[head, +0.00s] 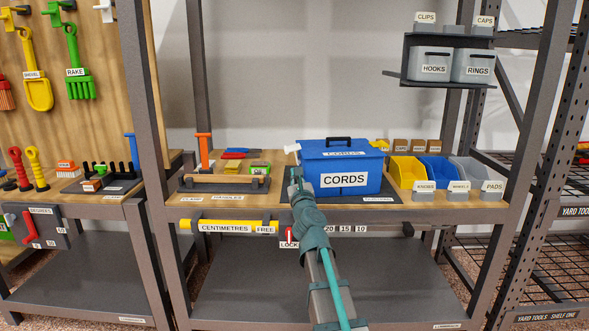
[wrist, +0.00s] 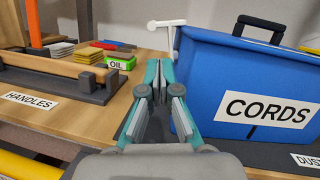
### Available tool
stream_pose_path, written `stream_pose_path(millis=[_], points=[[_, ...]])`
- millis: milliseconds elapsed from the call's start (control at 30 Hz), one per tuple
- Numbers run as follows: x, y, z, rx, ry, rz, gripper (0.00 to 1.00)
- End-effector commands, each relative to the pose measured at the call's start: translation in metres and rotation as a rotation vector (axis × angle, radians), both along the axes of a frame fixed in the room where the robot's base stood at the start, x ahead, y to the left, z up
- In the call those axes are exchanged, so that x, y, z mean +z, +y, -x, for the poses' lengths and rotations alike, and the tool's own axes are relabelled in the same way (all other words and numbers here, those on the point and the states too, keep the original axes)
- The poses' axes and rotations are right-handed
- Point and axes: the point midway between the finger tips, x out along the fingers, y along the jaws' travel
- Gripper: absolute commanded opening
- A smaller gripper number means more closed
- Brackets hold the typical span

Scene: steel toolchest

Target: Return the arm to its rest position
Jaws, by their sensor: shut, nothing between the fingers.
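My gripper (wrist: 157,82) is shut and empty. In the wrist view its fingertips meet just left of a blue box (wrist: 245,75) labelled CORDS, which has a dark handle on its lid. In the head view my arm reaches up from the bottom, and my gripper (head: 296,178) is at the box's (head: 341,165) left front edge. A white lever-like part (wrist: 167,24) sticks out at the box's upper left, behind my fingertips. I cannot tell whether my gripper touches the box.
Left of my gripper are a tool rack (head: 225,184) labelled HANDLES and a green OIL box (wrist: 119,62). Yellow, blue and grey bins (head: 408,172) stand right of the box. A yellow CENTIMETRES rule (head: 230,227) runs under the bench edge. The lower shelf (head: 400,275) is bare.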

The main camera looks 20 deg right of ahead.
Motion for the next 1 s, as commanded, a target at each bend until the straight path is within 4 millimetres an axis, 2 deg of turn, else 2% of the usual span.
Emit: stream_pose_path(millis=[33, 133, 667, 767, 867, 900, 967, 1000], points=[[-0.002, 0.002, 0.007, 0.0, 0.0, 0.0, 0.0], [-0.002, 0.003, 0.01, 0.0, 0.0, 0.0, 0.0], [-0.001, 0.007, 0.009, 0.008, 0.0, 0.042, 0.0], [0.006, 0.024, 0.008, 0.061, -0.012, 0.161, 0.0], [0.01, 0.057, 0.011, 0.148, -0.025, 0.387, 0.0], [0.007, 0.073, 0.014, 0.191, -0.027, 0.502, 0.0], [-0.008, 0.1, 0.019, 0.268, -0.02, 0.684, 0.0], [-0.026, 0.118, 0.023, 0.328, -0.008, 0.807, 0.0]])
